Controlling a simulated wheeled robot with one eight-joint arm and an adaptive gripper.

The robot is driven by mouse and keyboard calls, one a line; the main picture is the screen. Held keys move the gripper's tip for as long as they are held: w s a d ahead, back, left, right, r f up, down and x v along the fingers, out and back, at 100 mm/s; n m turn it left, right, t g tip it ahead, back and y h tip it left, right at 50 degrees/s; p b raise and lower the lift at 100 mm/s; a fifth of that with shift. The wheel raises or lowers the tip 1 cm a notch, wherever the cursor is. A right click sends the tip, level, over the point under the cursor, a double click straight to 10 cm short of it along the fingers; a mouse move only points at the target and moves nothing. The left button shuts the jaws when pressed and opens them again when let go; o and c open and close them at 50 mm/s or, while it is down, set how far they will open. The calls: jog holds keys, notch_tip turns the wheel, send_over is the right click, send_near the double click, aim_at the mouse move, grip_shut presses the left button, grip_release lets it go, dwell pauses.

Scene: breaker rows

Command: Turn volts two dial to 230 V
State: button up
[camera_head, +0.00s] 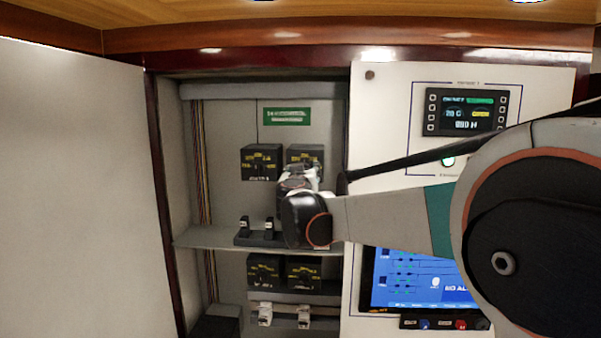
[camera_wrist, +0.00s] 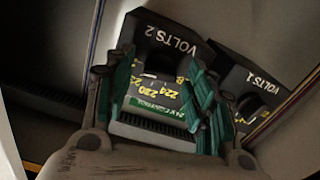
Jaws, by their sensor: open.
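The volts two dial is on a black box lettered VOLTS 2 (camera_wrist: 172,36) in the wrist view. Its yellow scale (camera_wrist: 158,88) shows 224 and 230. The dark knob is in shadow, with a short pale mark near its left side; the exact setting cannot be read. My gripper (camera_wrist: 162,70) is open, its green-padded fingers on either side of the dial face; contact with the knob cannot be told. In the head view my gripper (camera_head: 299,178) covers the lower part of the upper right black box (camera_head: 305,153).
A VOLTS 1 box (camera_wrist: 250,85) stands close to the right in the wrist view. In the head view, a shelf (camera_head: 205,238) with black switches (camera_head: 256,232) lies below my gripper. Lower dial boxes (camera_head: 284,272), a white panel with screens (camera_head: 395,95) and an open door (camera_head: 75,180) surround it.

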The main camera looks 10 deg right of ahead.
jog(key=c, duration=1.1)
jog(key=shift+o, duration=0.2)
jog(key=shift+n, duration=0.4)
jog(key=shift+n+b, duration=2.9)
jog(key=shift+n, duration=4.5)
